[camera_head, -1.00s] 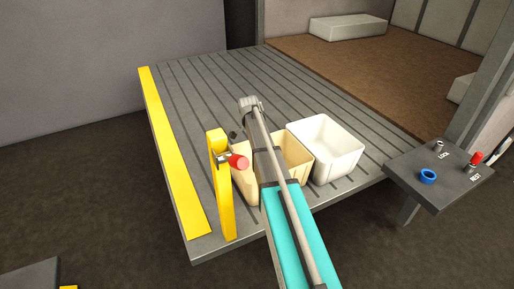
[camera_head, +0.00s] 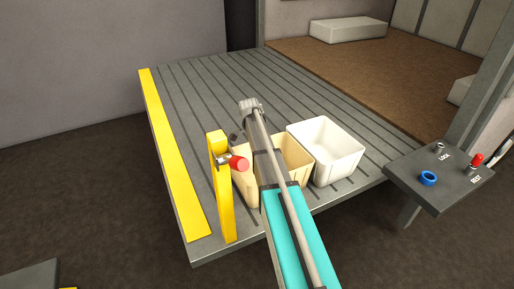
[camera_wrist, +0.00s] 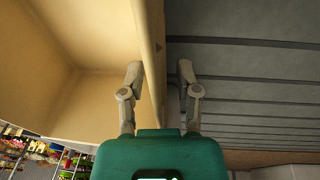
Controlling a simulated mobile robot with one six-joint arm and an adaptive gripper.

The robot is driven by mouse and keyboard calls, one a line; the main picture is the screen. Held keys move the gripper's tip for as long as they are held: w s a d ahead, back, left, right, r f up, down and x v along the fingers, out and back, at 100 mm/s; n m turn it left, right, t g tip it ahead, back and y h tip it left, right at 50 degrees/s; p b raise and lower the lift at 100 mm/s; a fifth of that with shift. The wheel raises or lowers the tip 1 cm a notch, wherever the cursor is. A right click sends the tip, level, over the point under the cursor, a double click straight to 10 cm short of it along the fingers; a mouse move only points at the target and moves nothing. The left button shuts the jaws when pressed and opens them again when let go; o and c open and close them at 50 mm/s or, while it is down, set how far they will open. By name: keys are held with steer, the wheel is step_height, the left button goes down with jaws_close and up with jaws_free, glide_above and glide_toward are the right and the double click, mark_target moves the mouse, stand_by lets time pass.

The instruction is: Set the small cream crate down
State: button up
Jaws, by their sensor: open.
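The small cream crate (camera_head: 293,153) stands on the grooved grey deck, partly hidden behind my arm in the head view. In the wrist view the crate (camera_wrist: 85,35) fills the upper left, with its pale inside showing. My gripper (camera_wrist: 160,73) is open around the crate's wall. One finger is on the inner side and the other on the outer side, over the grey deck. A gap shows between the outer finger and the wall.
A white crate (camera_head: 327,150) stands just right of the cream one. A yellow post (camera_head: 222,190) with a red knob (camera_head: 238,164) stands close to its left. A control panel (camera_head: 440,180) is at the right. The deck (camera_head: 220,85) is clear behind.

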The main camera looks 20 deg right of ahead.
steer(key=shift+r, duration=0.2)
step_height(320, 180, up, 12)
steer(key=w+a+p, duration=0.1)
steer(key=p, duration=1.1)
steer(key=shift+a+f, duration=0.15)
steer(key=shift+a, duration=0.25)
